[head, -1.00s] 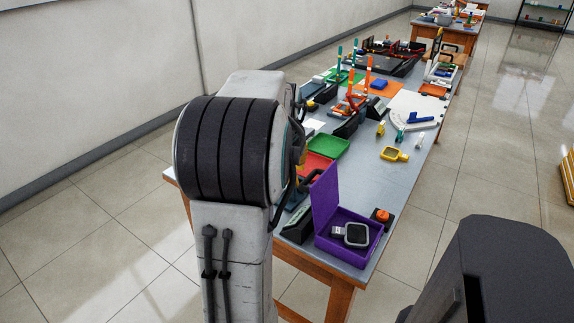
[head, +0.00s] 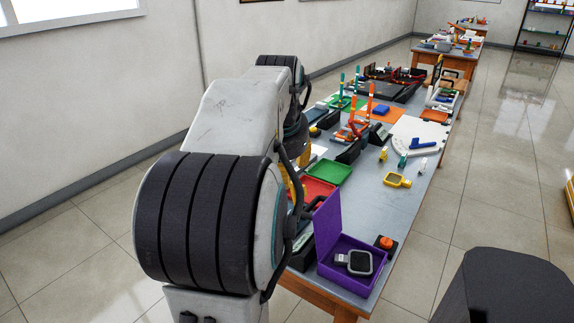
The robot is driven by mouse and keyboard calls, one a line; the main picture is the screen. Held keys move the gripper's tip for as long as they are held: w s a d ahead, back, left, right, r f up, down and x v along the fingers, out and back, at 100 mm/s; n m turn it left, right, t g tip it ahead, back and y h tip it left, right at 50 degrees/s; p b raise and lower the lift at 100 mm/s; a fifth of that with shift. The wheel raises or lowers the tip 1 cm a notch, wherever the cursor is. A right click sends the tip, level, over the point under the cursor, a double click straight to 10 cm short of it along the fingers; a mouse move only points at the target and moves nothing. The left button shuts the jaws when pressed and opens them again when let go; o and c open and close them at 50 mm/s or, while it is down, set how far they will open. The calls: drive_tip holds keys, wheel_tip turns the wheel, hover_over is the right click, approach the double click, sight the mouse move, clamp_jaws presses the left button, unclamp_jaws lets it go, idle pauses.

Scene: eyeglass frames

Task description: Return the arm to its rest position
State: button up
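My arm (head: 225,120) fills the left half of the head view, with its large dark ribbed joint low and close to the camera. A white link runs from there away over the left side of the table to a smaller dark joint. My gripper cannot be made out in this view; the arm's far end is hidden behind its own links or too unclear to tell.
A long grey table (head: 398,215) runs away to the right of my arm. An open purple box (head: 372,277) holding a grey device (head: 358,262) stands at its near end. Green (head: 330,171) and red trays lie beside the arm.

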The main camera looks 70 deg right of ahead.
drive_tip(key=shift+a+r, duration=0.15)
drive_tip(key=shift+r, duration=0.1)
drive_tip(key=shift+n, duration=0.3)
idle(0.4)
drive_tip(key=a+f+n+y, duration=0.1)
drive_tip(key=a+f+n, duration=0.3)
drive_tip(key=f, duration=0.4)
drive_tip(key=w+a+f+n+y+p, duration=0.2)
drive_tip(key=w+a+n, duration=0.15)
drive_tip(key=a, duration=0.65)
drive_tip(key=w+a+r+n+p, duration=0.2)
drive_tip(key=a+n+p, duration=0.1)
drive_tip(key=a, duration=0.5)
drive_tip(key=w+a+r+n+t+y+p, duration=0.1)
drive_tip(key=a+r+n+p, duration=0.2)
drive_tip(key=a+n, duration=0.3)
drive_tip(key=w+a+r+n+t+p, duration=0.1)
drive_tip(key=w+a+r+n+p, duration=0.1)
drive_tip(key=a, duration=0.8)
drive_tip(key=shift+w+a+r+n+y+p, duration=0.3)
drive_tip(key=shift+w+a+n+y+p, duration=0.15)
drive_tip(key=shift+n, duration=0.7)
drive_tip(key=shift+s+d, duration=0.1)
drive_tip(key=shift+d, duration=0.05)
